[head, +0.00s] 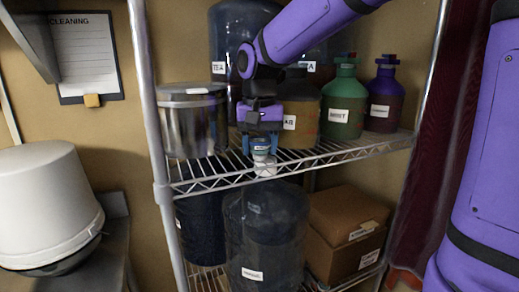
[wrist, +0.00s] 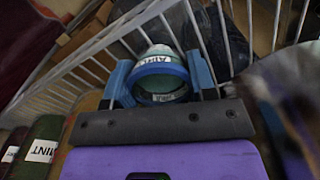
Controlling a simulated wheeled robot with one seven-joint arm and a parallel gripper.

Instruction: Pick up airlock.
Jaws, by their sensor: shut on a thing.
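The airlock (head: 261,148) is a small pale cylinder with a blue band and a white label. In the head view it hangs between the blue fingertips of my gripper (head: 261,143), at the front edge of the wire shelf. In the wrist view the airlock (wrist: 160,78) sits between the two blue fingers of my gripper (wrist: 160,85), which are shut on its sides. Its label is partly readable. A second pale piece shows just below it in the head view; I cannot tell whether it belongs to the airlock.
The wire shelf (head: 345,150) holds a steel pot (head: 193,125), a green MINT bottle (head: 343,108), a purple bottle (head: 384,100) and a brown jar (head: 297,112). Below stand a large dark carboy (head: 262,235) and cardboard boxes (head: 345,215). Space in front of the shelf is free.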

